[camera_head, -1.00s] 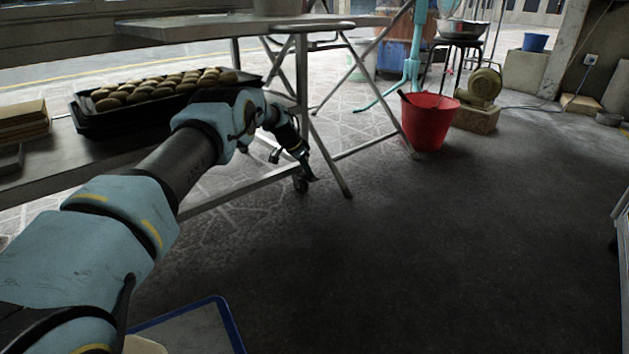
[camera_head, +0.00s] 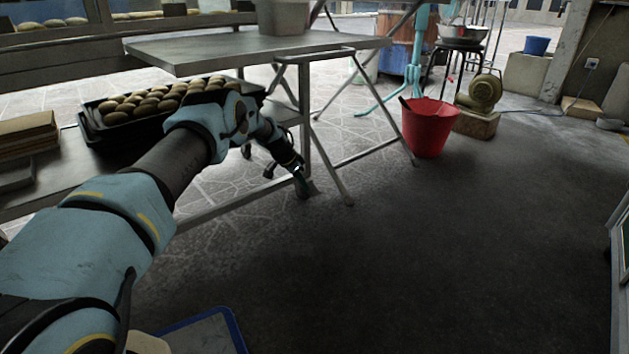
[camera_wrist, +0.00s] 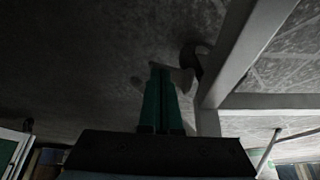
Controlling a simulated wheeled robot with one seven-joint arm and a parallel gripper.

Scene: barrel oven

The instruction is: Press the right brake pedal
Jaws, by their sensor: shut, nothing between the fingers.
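My gripper (camera_head: 302,190) reaches down to the floor-level foot of the metal cart's right leg. Its two green fingers (camera_wrist: 160,72) are shut together and empty. In the wrist view, a dark caster wheel (camera_wrist: 194,55) stands at the foot of the leg, just beyond and to the right of the fingertips. A small grey piece that looks like the brake pedal (camera_wrist: 183,78) shows between the fingertips and the wheel. I cannot tell whether the fingertips touch it. In the head view, the gripper largely hides the caster and pedal.
The cart's leg (camera_head: 304,120) and lower rail (camera_head: 225,203) lie close to my arm. A black tray (camera_head: 95,132) of buns is behind the arm. A folding table (camera_head: 235,48) stands beyond. A red bucket (camera_head: 429,128) is to the right. The floor (camera_head: 430,260) at centre right is clear.

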